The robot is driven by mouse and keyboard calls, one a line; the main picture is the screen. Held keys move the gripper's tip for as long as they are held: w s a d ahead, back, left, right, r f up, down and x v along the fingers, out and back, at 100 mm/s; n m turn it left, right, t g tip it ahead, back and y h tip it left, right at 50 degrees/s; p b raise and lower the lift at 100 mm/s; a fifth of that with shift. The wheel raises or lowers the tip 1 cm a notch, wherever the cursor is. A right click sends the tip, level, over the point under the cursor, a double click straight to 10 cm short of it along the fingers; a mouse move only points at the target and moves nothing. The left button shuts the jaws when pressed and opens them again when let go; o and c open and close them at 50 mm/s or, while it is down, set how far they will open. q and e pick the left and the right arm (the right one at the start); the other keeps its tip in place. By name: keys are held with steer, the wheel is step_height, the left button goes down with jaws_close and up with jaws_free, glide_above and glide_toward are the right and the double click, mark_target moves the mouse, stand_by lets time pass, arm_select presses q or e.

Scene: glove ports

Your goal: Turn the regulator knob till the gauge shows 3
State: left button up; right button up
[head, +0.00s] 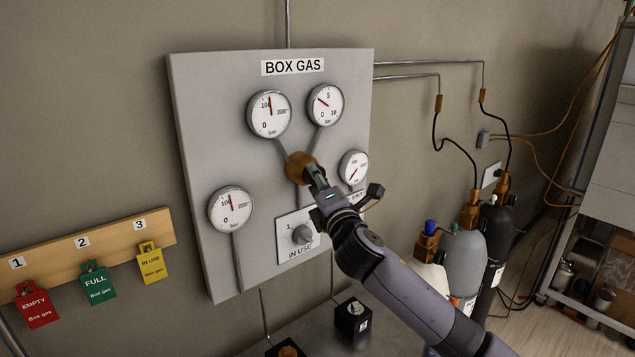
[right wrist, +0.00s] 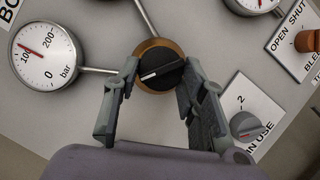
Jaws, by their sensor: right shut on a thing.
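The regulator (head: 299,164) is a round brass body in the middle of the grey BOX GAS panel. Its black knob (right wrist: 160,68) with a white line shows in the right wrist view. My right gripper (right wrist: 158,79) has one finger on each side of the knob and is shut on it. In the head view my right gripper (head: 313,178) partly covers the regulator. The 0–10 bar gauge (head: 325,104) sits above and to the right of it. Its red needle points up and left, between 0 and 5. My left gripper is not in view.
Other gauges sit at upper left (head: 269,114), lower left (head: 230,209) and right (head: 354,168). An IN USE selector (head: 302,235) is just below my gripper. Gas cylinders (head: 467,255) stand at the right. Tags (head: 97,282) hang at the left.

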steer(key=o, duration=1.2)
steer(key=shift+d, duration=0.15)
steer(key=shift+c, duration=0.2)
steer(key=v, duration=1.2)
steer(key=shift+f, duration=0.15)
